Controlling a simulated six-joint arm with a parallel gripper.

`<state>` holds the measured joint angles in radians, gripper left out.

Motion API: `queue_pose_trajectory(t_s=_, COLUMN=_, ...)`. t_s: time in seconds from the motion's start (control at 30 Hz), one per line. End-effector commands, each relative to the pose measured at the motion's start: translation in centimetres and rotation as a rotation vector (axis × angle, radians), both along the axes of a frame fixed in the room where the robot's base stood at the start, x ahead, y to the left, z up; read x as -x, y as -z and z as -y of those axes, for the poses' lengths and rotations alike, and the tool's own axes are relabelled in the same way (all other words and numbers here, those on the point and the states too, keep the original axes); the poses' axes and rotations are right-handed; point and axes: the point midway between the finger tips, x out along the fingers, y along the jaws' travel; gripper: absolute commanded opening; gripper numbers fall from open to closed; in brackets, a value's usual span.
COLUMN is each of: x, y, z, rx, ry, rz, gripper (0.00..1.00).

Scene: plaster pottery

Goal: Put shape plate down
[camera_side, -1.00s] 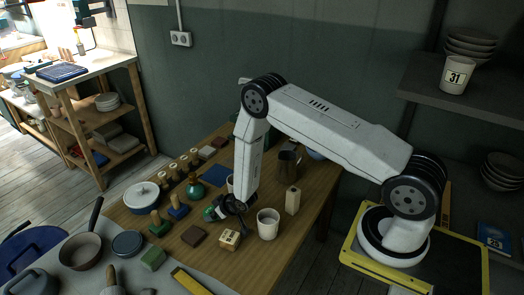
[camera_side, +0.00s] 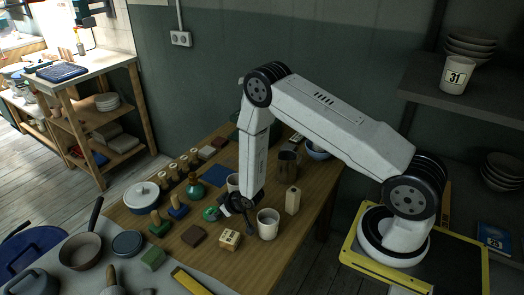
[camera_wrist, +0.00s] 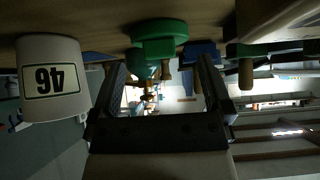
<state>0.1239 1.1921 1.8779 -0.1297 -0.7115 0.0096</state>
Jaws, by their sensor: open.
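My gripper (camera_side: 240,206) is low over the wooden table beside a white mug (camera_side: 268,223). In the wrist view, which is upside down, its two fingers (camera_wrist: 162,85) stand apart with nothing held between them. A round green piece (camera_wrist: 158,30) is on the table beyond the fingertips; it also shows just left of my gripper in the side view (camera_side: 210,213). I cannot tell for sure which piece is the shape plate.
A mug marked 46 (camera_wrist: 52,78) is close at the left in the wrist view. A plain wooden block (camera_side: 292,200) stands upright right of the white mug. Several handled stamps and a lidded pot (camera_side: 141,196) fill the table's left side. A blue mat (camera_side: 214,176) lies behind.

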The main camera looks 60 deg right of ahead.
Motion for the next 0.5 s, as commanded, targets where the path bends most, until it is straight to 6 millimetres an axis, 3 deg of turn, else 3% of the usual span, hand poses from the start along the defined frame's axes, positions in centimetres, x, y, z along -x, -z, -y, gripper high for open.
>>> queue_pose_trajectory(t_s=0.17, x=1.5, y=-1.6, z=0.0, rx=0.0, ry=0.0, rz=0.002, gripper=1.0)
queue_pose_trajectory(t_s=0.5, x=1.3, y=-5.6, z=0.0, rx=0.001, ry=-0.001, rz=0.003, gripper=1.0)
